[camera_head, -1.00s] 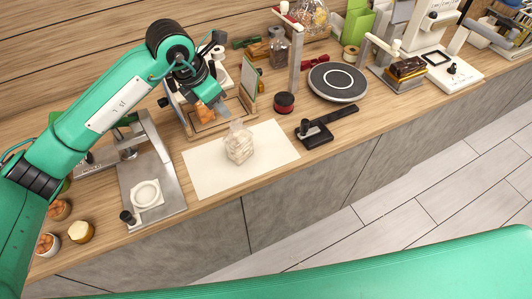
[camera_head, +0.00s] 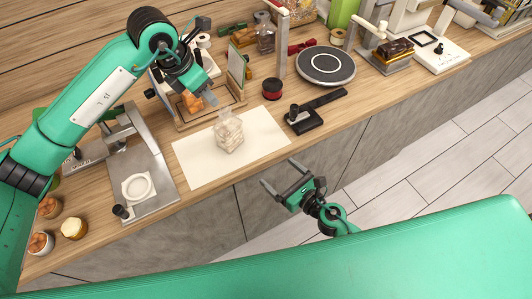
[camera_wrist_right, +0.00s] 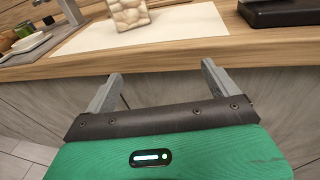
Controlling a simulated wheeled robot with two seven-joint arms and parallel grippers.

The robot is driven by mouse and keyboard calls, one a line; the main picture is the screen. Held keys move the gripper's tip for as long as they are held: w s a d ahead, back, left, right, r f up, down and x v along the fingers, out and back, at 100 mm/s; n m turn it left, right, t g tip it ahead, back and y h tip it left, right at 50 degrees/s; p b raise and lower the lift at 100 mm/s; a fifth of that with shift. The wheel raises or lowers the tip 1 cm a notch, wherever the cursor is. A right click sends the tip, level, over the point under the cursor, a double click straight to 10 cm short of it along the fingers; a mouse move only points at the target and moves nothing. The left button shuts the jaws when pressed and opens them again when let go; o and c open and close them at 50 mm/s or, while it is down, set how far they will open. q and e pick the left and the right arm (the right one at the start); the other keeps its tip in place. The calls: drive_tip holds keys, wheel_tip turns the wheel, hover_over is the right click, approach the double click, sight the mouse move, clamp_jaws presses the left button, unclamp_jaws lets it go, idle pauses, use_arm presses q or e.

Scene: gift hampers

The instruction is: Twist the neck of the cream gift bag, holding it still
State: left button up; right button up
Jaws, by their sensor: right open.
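The gift bag (camera_head: 229,137) looks see-through, with pale cream pieces inside, and stands upright on a cream mat (camera_head: 262,148). Its narrow neck points up. In the right wrist view the bag's lower part (camera_wrist_right: 129,14) shows at the top edge. My left gripper (camera_head: 210,98) points down just behind and left of the neck; whether it touches the neck is unclear, and its jaw gap is hidden. My right gripper (camera_head: 280,175) is open and empty, in front of the counter's edge and below the mat; both its fingers also show in the right wrist view (camera_wrist_right: 160,72).
A black tool (camera_head: 304,119) lies right of the mat, with a dark red spool (camera_head: 272,88) behind it. A metal press plate (camera_head: 150,205) stands left of the mat. A round turntable (camera_head: 325,66) is further back. The mat's front right is bare.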

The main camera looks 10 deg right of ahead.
sight(236, 135)
drive_tip(key=w+a+r+n+y, duration=0.3)
drive_tip(key=a+r+y, duration=0.1)
drive_tip(key=r, duration=0.4)
drive_tip(key=shift+m+g, duration=0.3)
drive_tip(key=shift+g, duration=0.1)
drive_tip(key=x, duration=1.3)
drive_tip(key=shift+w+a+f, duration=0.15)
drive_tip(key=shift+w+a, duration=0.1)
drive_tip(key=shift+w, duration=0.05)
